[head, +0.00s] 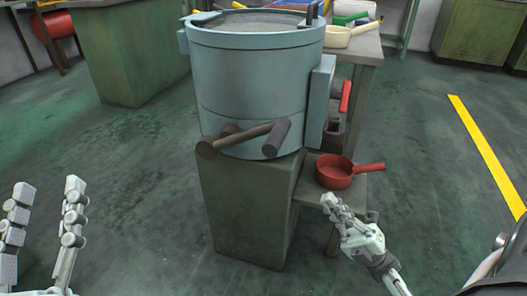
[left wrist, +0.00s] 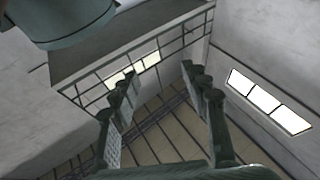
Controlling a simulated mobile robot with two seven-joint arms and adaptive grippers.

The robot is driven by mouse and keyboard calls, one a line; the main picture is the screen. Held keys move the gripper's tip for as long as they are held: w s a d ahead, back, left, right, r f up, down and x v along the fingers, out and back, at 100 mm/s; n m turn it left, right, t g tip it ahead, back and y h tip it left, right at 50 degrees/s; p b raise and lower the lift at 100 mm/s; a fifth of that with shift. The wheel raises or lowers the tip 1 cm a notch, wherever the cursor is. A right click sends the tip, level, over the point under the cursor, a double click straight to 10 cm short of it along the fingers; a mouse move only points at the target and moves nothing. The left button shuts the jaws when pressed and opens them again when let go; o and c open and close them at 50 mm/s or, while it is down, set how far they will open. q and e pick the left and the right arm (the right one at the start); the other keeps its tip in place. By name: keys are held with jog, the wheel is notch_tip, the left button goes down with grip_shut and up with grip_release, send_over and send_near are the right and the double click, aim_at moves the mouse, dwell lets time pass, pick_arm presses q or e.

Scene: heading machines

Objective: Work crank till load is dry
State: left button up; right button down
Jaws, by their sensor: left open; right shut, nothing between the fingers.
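A blue-grey drum machine (head: 250,75) stands on a green pedestal (head: 246,205) in the middle of the head view. The load inside the drum cannot be seen. My left gripper (head: 48,210) is open and empty at the lower left, well apart from the crank. My right gripper (head: 335,205) is shut and empty, below and right of the crank, near the red pan. In the left wrist view the open fingers (left wrist: 165,90) have nothing between them.
A red pan (head: 336,171) sits on a low shelf right of the pedestal. A table behind holds a cream pan (head: 338,37) and other items. A green cabinet (head: 135,50) stands at the back left.

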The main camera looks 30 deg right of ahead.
pick_arm(q)
jog(key=w+a+f+g+y+p, duration=0.1)
jog(key=a+f+g+y, duration=0.1)
jog(key=f, duration=0.4)
jog(key=w+a+f+g+y+p, duration=0.1)
jog(key=a+f+g, duration=0.1)
jog(key=f+g, duration=0.2)
notch_tip(320, 180, down, 2)
jog(key=shift+f+y+p, duration=0.1)
jog(key=shift+y+p, duration=0.3)
pick_arm(e)
jog(key=x, duration=1.4)
jog(key=shift+a, duration=0.15)
pick_arm(q)
jog(key=shift+a+g, duration=0.15)
jog(key=shift+g, duration=0.15)
